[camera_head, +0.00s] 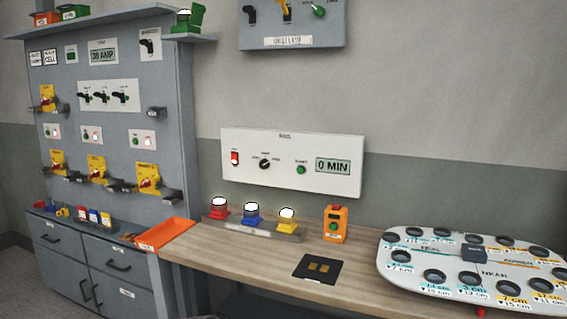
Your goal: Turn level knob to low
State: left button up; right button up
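A white control panel (348,183) is fixed to the wall above the wooden bench. On it is a black rotary knob (265,164) with small labels at its left, top and right. The labels are too small to read, and I cannot tell for sure which one the knob points to. No other knob in view carries a readable "level" label. Neither of my grippers is in view, and nothing touches the knob.
The panel also has a red switch (235,158), a green button (301,169) and a "0 MIN" display (333,166). Red (219,208), blue (252,213) and yellow (287,221) lamps stand below it. An orange button box (336,224) and white hole board (450,283) are to the right.

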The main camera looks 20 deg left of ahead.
aim_at(264, 164)
jog(key=i+j+z, duration=0.1)
jog(key=j+z, duration=0.2)
jog(key=j, duration=0.6)
jog(key=j+z, duration=0.35)
jog(key=j, duration=0.55)
